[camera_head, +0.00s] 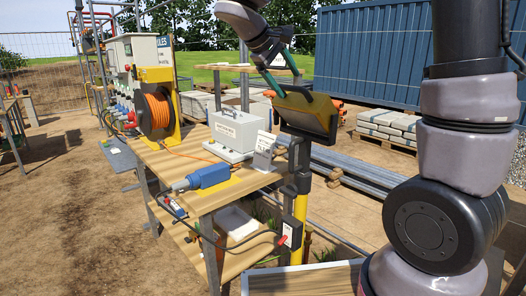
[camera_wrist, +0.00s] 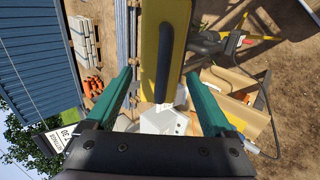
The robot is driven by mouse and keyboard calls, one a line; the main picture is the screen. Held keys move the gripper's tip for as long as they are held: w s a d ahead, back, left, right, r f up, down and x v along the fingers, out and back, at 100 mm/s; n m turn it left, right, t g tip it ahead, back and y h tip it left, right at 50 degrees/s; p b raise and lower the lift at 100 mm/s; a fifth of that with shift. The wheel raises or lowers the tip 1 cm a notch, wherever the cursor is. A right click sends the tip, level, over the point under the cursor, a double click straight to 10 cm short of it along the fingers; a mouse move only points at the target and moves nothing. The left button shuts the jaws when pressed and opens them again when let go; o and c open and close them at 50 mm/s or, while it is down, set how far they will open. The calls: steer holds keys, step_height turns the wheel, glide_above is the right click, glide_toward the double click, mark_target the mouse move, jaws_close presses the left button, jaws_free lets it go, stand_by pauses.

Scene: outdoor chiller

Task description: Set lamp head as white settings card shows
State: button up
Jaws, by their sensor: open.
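The lamp head (camera_head: 307,113) is a flat, yellow-edged dark panel on a black and yellow stand, tilted in the head view. My gripper (camera_head: 276,84) is open at its upper edge. In the wrist view, the lamp head's yellow back with a dark bar (camera_wrist: 172,50) lies ahead between the two spread green fingers of my gripper (camera_wrist: 158,74). I cannot tell whether either finger touches it.
The bench (camera_head: 180,165) carries a grey box (camera_head: 236,132), a blue connector (camera_head: 209,177) and an orange cable reel (camera_head: 155,110). A black cable hangs by the yellow stand post (camera_head: 300,225). Paving slabs and metal pipes (camera_head: 350,170) lie behind. A blue container (camera_head: 375,55) stands at the back.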

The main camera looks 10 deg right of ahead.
steer(key=shift+v, duration=2.75)
steer(key=v, duration=1)
steer(key=s+d+f+m+t+y, duration=0.1)
steer(key=s+d+f+m+y, duration=0.3)
steer(key=d, duration=0.5)
steer(key=s+d+f+m+t+y, duration=0.1)
steer(key=s+d+f+m+y, duration=0.4)
steer(key=d, duration=0.5)
steer(key=s+f+m, duration=0.1)
steer(key=s+m, duration=0.1)
steer(key=s, duration=0.1)
steer(key=shift+s+d+f, duration=0.25)
steer(key=shift+f, duration=0.15)
